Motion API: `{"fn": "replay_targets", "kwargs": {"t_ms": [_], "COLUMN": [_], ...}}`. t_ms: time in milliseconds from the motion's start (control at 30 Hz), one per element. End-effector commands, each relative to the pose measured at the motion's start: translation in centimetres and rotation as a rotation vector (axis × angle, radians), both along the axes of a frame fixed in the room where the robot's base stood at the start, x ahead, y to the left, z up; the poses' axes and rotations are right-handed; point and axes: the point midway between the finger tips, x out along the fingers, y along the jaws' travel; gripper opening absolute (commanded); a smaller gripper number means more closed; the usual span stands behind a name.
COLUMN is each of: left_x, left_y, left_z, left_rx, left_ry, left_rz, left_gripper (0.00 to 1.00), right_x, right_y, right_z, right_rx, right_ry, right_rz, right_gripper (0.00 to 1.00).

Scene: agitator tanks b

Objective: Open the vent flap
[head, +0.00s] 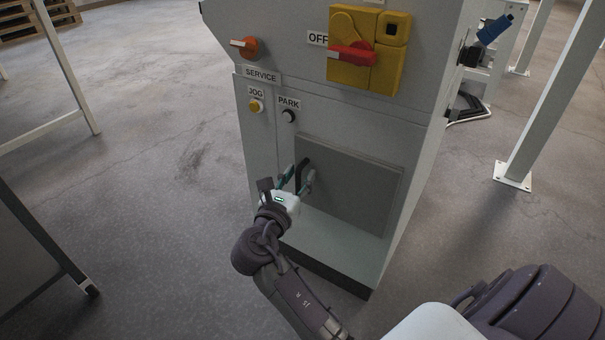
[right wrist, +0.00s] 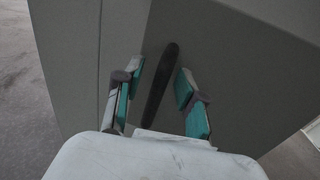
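The vent flap (head: 356,188) is a flat grey panel low on the front of the light grey cabinet, and it looks shut. A dark upright bar handle (head: 302,172) is at its left side. It also shows in the right wrist view (right wrist: 159,82). My right gripper (head: 296,181) is in front of the handle, its fingers open. In the right wrist view the handle stands between the two teal-padded fingertips (right wrist: 160,84), with a gap visible on each side. I cannot tell how deep the fingers reach around it. My left gripper is not in view.
A white post (head: 531,120) stands at the right. Open floor lies left of the cabinet.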

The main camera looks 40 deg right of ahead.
Motion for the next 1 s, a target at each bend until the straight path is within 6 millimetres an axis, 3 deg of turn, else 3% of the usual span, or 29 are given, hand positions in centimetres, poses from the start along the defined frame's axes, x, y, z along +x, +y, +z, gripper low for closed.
{"fn": "replay_targets", "kwargs": {"t_ms": [200,433,1000], "left_x": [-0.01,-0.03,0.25], "left_y": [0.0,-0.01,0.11], "left_z": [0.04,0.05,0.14], "left_rx": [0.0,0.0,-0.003], "left_ry": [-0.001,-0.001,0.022], "left_rz": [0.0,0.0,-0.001], "left_gripper": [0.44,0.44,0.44], "right_x": [0.0,0.01,0.2], "right_y": [0.01,0.01,-0.21], "right_z": [0.04,0.02,0.32], "right_rx": [0.0,0.0,-0.003], "right_ry": [0.0,0.0,0.002], "right_rz": [0.0,0.0,0.023], "right_gripper": [0.38,0.0,0.0]}}
